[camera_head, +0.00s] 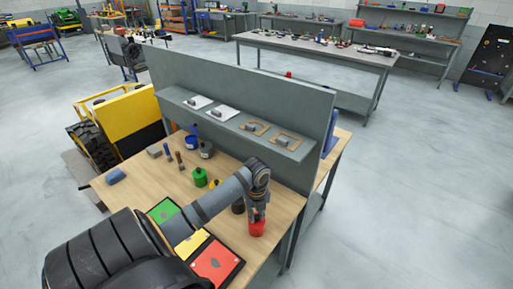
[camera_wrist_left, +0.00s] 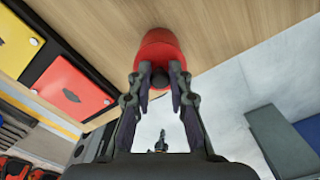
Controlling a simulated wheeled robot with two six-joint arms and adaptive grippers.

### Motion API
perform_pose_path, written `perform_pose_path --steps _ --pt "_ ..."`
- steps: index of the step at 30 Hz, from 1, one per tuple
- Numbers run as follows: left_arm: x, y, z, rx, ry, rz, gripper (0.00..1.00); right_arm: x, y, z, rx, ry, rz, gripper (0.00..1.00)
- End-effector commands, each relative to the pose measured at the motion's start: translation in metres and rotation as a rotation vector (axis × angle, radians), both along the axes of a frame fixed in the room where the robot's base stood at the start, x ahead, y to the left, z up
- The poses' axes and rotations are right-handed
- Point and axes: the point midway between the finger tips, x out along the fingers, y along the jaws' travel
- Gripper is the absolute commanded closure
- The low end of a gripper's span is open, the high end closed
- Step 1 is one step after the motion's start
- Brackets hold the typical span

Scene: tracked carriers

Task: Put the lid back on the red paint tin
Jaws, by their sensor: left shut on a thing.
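The red paint tin (camera_head: 258,229) stands on the wooden table near its right end, below my left gripper (camera_head: 257,212). In the left wrist view the red tin (camera_wrist_left: 158,46) is straight ahead of the fingers. My left gripper (camera_wrist_left: 158,92) is shut on a dark knob (camera_wrist_left: 160,79), which looks like that of the tin's lid. The lid is in line with the tin's top, its red edge merging with the tin. I cannot tell whether it rests on the rim or is slightly above. My right gripper is not in view.
Green (camera_head: 200,177), blue (camera_head: 190,143) and dark grey (camera_head: 207,150) tins stand further back. Green (camera_head: 164,211), yellow (camera_head: 188,243) and red (camera_head: 218,264) panels lie along the front edge. A grey shelf (camera_head: 232,127) and upright panel (camera_head: 240,93) bound the back. The table's right edge is close.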

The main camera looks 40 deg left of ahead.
Motion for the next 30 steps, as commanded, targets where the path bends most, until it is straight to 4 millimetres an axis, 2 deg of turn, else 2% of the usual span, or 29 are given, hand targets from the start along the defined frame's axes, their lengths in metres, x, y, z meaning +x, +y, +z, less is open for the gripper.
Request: perform_pose_path --steps 30 --pt "0.0007 0.0017 0.0007 0.0 0.001 0.0 1.0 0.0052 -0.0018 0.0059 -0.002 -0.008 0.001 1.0"
